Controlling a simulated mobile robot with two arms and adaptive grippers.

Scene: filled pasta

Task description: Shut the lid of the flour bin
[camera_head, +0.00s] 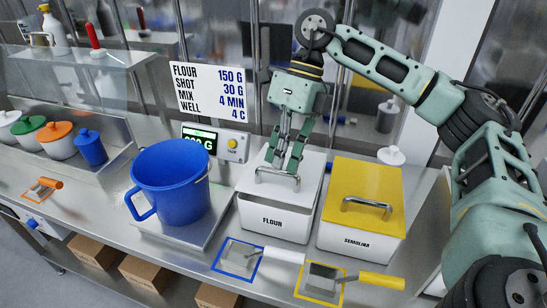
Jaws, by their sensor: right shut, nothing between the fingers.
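The white flour bin (272,223), with FLOUR on its front, stands on the steel counter in the middle. A metal handle (277,175) is at the lid's front. My right gripper (286,162) points down over the lid with its fingers shut and empty, just behind or at the handle. I cannot tell whether the fingertips touch. My left gripper is out of view.
The semolina bin (357,237) with its yellow lid (372,187) stands close on the right. A blue jug (171,188) sits on the scale at left. A white-handled scoop (262,253) and a yellow-handled scoop (358,281) lie in front. Coloured tubs line the far left.

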